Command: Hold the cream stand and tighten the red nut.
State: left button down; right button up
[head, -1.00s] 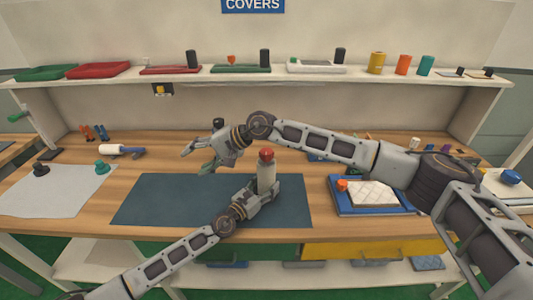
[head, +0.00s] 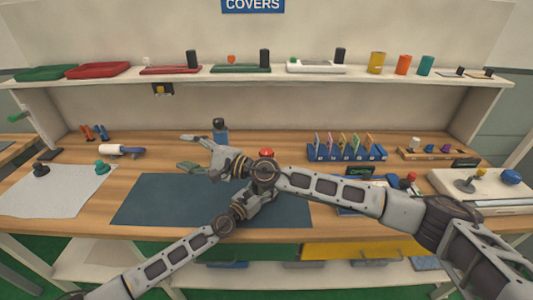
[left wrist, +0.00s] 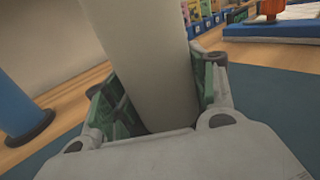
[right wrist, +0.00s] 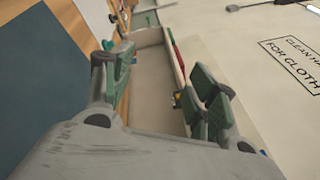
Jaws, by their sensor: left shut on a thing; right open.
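The cream stand (left wrist: 155,50) rises between the green-padded fingers of my left gripper (left wrist: 162,100) in the left wrist view; the gripper is shut on it. In the head view my left gripper (head: 255,198) is over the dark mat, and my right arm hides most of the stand. The red nut (head: 266,153) shows just above my right wrist. My right gripper (head: 188,153) is open and empty, pointing left, to the left of the nut. In the right wrist view my right gripper (right wrist: 158,80) has nothing between its fingers.
The dark mat (head: 150,200) is clear on its left. A blue post (head: 220,135) stands behind the right gripper. A blue rack (head: 345,152) of coloured cards stands right, behind my right arm, which partly covers a blue tray (head: 350,211). A shelf (head: 150,80) runs along the back.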

jog(key=d+m+t, duration=0.2)
jog(key=m+t, duration=0.1)
jog(key=m, duration=0.1)
jog(key=m+t+h, duration=0.9)
jog(key=m+h, duration=0.6)
jog(key=m, duration=0.6)
send_near(267, 156)
jog(key=shift+w+a, duration=0.25)
jog(key=shift+w, duration=1.75)
jog(key=shift+w+a, duration=0.3)
jog(key=shift+w, duration=1.7)
jog(key=shift+w+a, duration=0.25)
jog(key=shift+w, duration=1.75)
jog(key=c, duration=1)
jog(key=shift+c, duration=0.2)
